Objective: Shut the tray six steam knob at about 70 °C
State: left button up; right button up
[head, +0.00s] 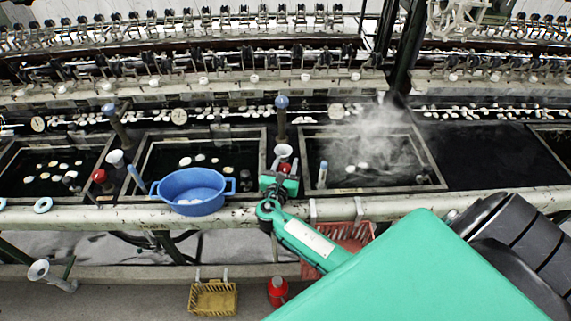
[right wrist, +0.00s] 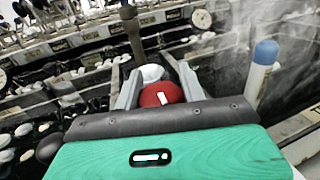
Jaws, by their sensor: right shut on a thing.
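My right gripper (head: 284,176) reaches in from the lower right to the front rim between two basins. It is shut on a red knob (right wrist: 160,96) with a white mark, which sits between its two fingers in the right wrist view. In the head view the red knob (head: 285,168) is mostly hidden by the gripper. The steaming tray (head: 435,170) is just right of it, with dark water and pale cocoons. A blue-topped thermometer (head: 322,174) stands in that tray's front left corner; its reading is too small to tell. My left gripper is not in view.
A blue-topped post (head: 281,115) and a white funnel (head: 283,151) stand just behind the knob. A blue bowl (head: 193,190) rests on the rim to the left. A red crate (head: 350,234) hangs below the rim. Steam drifts over the right tray.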

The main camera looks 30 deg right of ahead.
jog(key=o, duration=1)
jog(key=shift+c, duration=0.2)
jog(key=shift+s+a+f, duration=0.1)
jog(key=shift+s+a, duration=0.2)
jog(key=shift+a, duration=0.1)
jog(key=b+v, duration=0.3)
jog(key=v, duration=0.8)
jog(key=shift+s+a, duration=0.6)
jog(key=shift+a, duration=0.05)
